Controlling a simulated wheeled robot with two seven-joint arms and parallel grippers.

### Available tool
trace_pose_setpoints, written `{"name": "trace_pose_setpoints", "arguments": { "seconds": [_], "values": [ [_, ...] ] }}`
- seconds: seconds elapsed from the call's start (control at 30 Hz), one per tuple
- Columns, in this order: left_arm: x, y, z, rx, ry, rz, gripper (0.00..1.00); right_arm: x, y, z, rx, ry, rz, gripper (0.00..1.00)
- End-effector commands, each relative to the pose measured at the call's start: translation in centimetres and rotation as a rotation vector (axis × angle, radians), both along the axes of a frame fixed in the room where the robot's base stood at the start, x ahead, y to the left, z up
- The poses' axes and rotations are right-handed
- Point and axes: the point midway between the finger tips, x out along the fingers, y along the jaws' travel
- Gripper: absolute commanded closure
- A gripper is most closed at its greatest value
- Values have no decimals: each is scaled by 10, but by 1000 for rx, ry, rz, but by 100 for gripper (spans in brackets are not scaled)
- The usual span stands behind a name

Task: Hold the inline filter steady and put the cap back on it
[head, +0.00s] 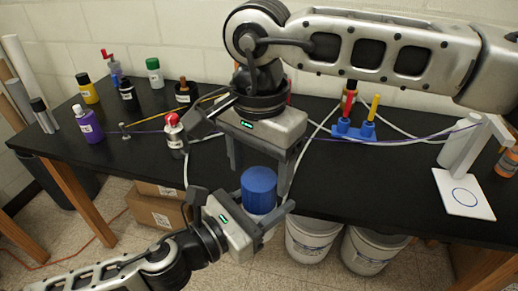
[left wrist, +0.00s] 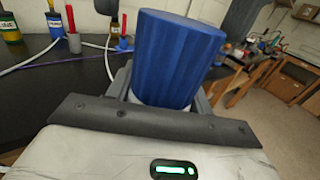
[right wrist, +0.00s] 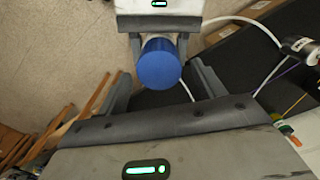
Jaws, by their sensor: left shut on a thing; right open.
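A ribbed blue cap (head: 259,182) sits upright on top of the white inline filter (head: 266,213), in front of the table edge. The cap also shows in the left wrist view (left wrist: 178,55) and right wrist view (right wrist: 159,64). I cannot tell whether it is fully seated. My left gripper (head: 268,212) is shut on the white body below the cap, and its fingers hide most of it. My right gripper (head: 260,180) is open and points down from above, with one finger on each side of the cap. Gaps show between its fingers and the cap.
The black table (head: 350,175) is behind the grippers. A silver canister with a red top (head: 174,130), a purple bottle (head: 88,125) and several bottles stand at left. A blue holder (head: 353,130) with red and yellow tools and a white stand (head: 463,195) are at right. White buckets (head: 312,240) stand below.

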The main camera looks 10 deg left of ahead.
Motion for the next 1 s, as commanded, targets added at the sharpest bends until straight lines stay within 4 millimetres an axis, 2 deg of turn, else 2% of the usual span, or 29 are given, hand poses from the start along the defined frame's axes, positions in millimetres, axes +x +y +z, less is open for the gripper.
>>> {"name": "trace_pose_setpoints", "arguments": {
  "seconds": [0.1, 0.3, 0.67, 0.7, 0.87, 0.9, 0.93, 1.0],
  "values": [
    [0, 0, 1, -1, -2, 0, 100, -1, 0, -20, -1, 3, 0, 31],
    [0, 0, 1, -1, -1, 0, 100, 0, 0, -41, 0, 1, -1, 31],
    [0, 0, 1, -1, -1, 0, 100, 0, 0, -47, 0, 1, 0, 31],
    [0, 0, 1, -1, -1, 0, 100, 0, 0, -47, 0, 0, 0, 34],
    [0, 0, 1, 0, -1, 0, 100, 0, 0, -47, 1, 0, 0, 77],
    [0, 0, 1, -1, -2, -1, 100, 0, 0, -47, 1, 0, 0, 77],
    [0, 0, 1, 0, -1, -1, 100, 0, 0, -47, 1, 0, 0, 45],
    [0, 0, 1, -1, -2, -1, 100, 0, 0, -47, 1, 0, 0, 28]
  ]
}}
